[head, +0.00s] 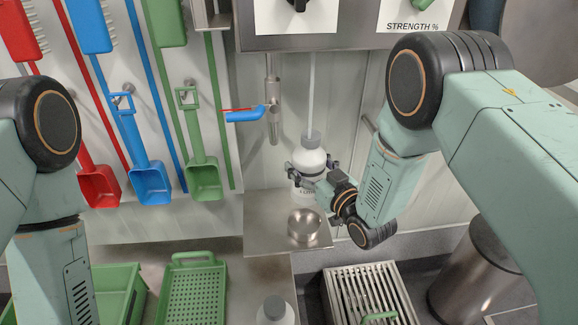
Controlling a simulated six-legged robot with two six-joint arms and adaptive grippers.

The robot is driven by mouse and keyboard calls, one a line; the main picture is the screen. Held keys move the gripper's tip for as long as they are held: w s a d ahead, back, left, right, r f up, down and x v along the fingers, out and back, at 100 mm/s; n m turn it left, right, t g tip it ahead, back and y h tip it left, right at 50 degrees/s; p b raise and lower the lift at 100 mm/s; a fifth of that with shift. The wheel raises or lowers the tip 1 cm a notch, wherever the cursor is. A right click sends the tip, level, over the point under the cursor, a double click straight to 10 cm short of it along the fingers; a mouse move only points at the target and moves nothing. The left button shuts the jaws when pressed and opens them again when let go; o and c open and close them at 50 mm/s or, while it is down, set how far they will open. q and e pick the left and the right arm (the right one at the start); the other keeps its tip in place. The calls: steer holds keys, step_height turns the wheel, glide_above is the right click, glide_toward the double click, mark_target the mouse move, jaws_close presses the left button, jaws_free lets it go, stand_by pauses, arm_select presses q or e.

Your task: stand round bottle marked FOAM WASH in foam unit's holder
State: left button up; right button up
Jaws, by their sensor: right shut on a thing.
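A white round bottle (311,161) with a grey cap is upright over the back of a steel shelf below the foam unit (350,38). Its label is partly hidden; its visible letters look like FOAM. My right gripper (308,175) is shut around the bottle's body from the right. I cannot tell whether the bottle's base touches the shelf. A round steel cup-like holder (305,226) sits on the shelf, in front of the bottle, and looks empty. A thin pale tube (312,92) hangs from the unit down to the bottle's cap. My left arm shows at the left; its gripper is out of view.
A second white bottle (275,312) with a grey cap stands at the bottom edge. A blue-handled valve (245,115) is on a pipe left of the tube. Red, blue and green scoops hang on the left wall. A green basket (190,290) and steel grate (368,295) lie below.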

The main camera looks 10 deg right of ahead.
mark_target(305, 201)
steer(key=shift+s+f, duration=0.1)
steer(key=shift+s, duration=0.35)
steer(key=shift+s+a+f+n+g+y, duration=0.25)
steer(key=shift+a+f+n+g+y, duration=0.05)
steer(key=shift+n+g+y, duration=0.1)
steer(key=shift+f+b, duration=2.5)
steer(key=shift+f, duration=0.3)
steer(key=shift+f, duration=0.2)
steer(key=shift+f+b, duration=1.5)
steer(key=shift+f, duration=0.5)
steer(key=shift+r, duration=0.1)
steer(key=shift+s, duration=0.1)
